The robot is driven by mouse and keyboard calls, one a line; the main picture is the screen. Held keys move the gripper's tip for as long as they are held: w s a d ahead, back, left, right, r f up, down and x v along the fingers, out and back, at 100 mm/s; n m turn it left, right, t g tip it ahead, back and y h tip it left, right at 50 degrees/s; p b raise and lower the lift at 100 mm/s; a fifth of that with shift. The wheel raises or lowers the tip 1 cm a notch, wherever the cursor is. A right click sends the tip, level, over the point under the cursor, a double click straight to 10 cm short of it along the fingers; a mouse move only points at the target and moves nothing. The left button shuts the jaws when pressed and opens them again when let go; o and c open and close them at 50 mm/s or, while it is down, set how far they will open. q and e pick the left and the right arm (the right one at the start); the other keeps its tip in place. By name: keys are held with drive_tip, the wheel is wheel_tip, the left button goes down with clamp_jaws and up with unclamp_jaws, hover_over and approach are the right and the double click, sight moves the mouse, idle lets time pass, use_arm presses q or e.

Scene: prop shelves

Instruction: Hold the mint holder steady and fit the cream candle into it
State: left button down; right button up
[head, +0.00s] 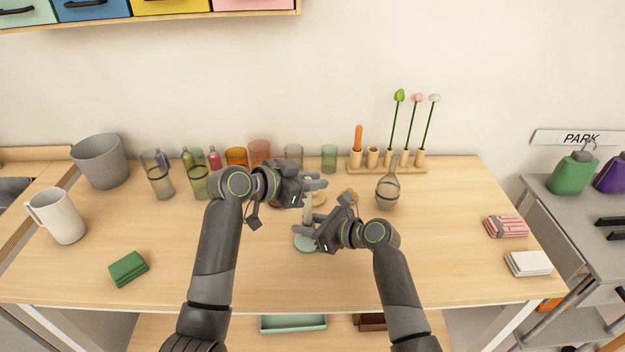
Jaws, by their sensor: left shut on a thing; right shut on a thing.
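The mint holder (304,245) stands on the wooden table near its middle, with its round pale green base showing. My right gripper (305,235) is shut on it from the right and hides much of its upper part. The cream candle (308,214) shows as a pale upright strip above the holder, between the two grippers. My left gripper (318,185) is shut on the candle near its top, above the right gripper. The grippers cover the place where candle and holder meet, so I cannot tell whether the candle is seated.
A wooden rack (390,167) with an orange candle and flowers stands at the back, a glass flask (387,191) in front. Several coloured glasses line the back left. A white mug (57,216) and green cloth (128,269) are at left.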

use_arm(q)
drive_tip(key=shift+f, duration=0.4)
drive_tip(key=shift+f, duration=0.35)
drive_tip(key=shift+f, duration=0.1)
drive_tip(key=c, duration=1.3)
unclamp_jaws()
drive_tip(key=shift+o, duration=0.2)
drive_tip(key=v, duration=1.2)
